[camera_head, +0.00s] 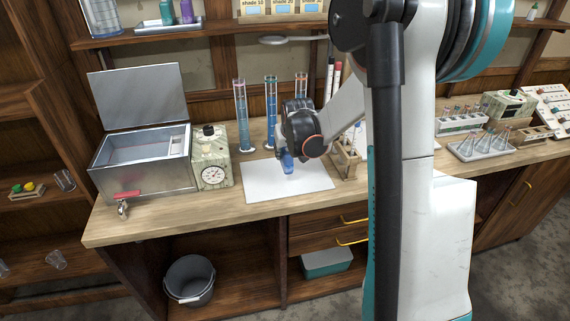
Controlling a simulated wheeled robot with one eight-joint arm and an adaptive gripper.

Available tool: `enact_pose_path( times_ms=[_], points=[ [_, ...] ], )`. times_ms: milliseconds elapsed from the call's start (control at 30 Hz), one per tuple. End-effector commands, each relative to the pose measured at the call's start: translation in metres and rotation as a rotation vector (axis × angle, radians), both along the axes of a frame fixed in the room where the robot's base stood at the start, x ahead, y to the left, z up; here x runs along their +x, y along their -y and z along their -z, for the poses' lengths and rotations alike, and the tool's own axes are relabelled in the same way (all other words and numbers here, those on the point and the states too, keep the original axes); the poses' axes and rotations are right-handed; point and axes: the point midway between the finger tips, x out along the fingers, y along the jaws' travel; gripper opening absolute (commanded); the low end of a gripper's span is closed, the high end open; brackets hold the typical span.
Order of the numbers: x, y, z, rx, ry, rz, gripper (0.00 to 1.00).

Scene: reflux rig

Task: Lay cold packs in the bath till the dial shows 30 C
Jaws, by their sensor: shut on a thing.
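The bath is a steel box (140,178) at the left of the bench, with its lid (138,97) raised and pale liquid inside. A round white dial (213,175) is on the pale mottled unit right of the bath; its reading is too small to tell. My gripper (287,158) points down above the white mat (265,188), right of the bath. It is shut on a small blue cold pack (288,166), partly hidden by the fingers. I cannot tell if the pack touches the mat. No pack shows clearly in the bath.
Tall cylinders with blue liquid (271,115) stand close behind my gripper. A wooden rack (347,162) stands to its right. A red-handled tap (123,199) juts from the bath's front. A grey bucket (189,281) sits below the bench. The mat's front is clear.

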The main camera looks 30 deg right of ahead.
Motion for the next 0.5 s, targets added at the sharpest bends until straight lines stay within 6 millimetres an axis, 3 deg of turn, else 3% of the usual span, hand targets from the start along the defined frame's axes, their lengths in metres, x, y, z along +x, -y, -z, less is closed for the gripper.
enact_pose_path(
  times_ms=[333,500],
  points=[
    [0.0,0.0,0.04,0.0,0.0,0.0,0.0],
    [0.0,0.0,0.044,0.0,0.0,0.0,0.0]
  ],
)
